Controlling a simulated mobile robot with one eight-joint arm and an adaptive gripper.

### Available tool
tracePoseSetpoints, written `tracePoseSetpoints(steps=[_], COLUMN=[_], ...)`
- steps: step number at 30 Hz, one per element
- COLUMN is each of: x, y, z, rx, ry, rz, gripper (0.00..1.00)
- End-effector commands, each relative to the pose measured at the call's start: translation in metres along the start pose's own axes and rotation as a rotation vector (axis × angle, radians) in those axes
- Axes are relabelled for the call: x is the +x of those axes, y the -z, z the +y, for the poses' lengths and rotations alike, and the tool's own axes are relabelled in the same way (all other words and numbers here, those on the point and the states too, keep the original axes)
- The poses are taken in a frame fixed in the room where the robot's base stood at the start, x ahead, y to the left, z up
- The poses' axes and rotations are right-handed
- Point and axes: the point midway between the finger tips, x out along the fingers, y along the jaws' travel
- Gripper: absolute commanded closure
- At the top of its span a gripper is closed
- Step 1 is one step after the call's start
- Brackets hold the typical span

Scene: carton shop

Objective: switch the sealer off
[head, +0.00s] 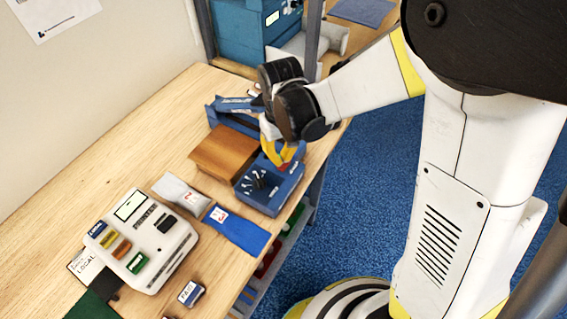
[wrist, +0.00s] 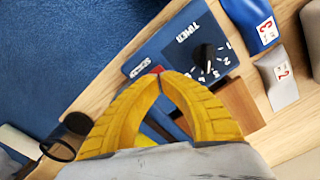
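The sealer (head: 269,190) is a blue unit near the right edge of the wooden bench, with a black dial and white marks on top. In the wrist view the sealer (wrist: 178,47) shows its dial, a timer label and a sealer label. My gripper (head: 284,164) is over the sealer's far end. In the wrist view the yellow fingers of my gripper (wrist: 161,74) meet at their tips, with nothing visible held between them. A small red part (wrist: 157,69), perhaps the switch, shows right at the fingertips. Contact and the switch's position cannot be told.
A brown block (head: 224,152) stands beside the sealer, with a blue arm-like part (head: 234,112) behind. A grey pouch (head: 181,192) and a blue pouch (head: 236,231) lie in front. A white device with coloured keys (head: 142,240) is at the left front. Blue floor lies right.

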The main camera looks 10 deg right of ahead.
Motion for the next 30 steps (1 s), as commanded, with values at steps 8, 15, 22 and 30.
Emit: tracePoseSetpoints(steps=[8, 15, 22, 30], x=[0.005, 0.008, 0.012, 0.016], y=[0.000, 0.000, 0.000, 0.000], z=[0.000, 0.000, 0.000, 0.000], rx=[0.000, 0.000, 0.000, 0.000], ry=[0.000, 0.000, 0.000, 0.000], rz=[0.000, 0.000, 0.000, 0.000], gripper=[1.00, 1.00, 1.00, 1.00])
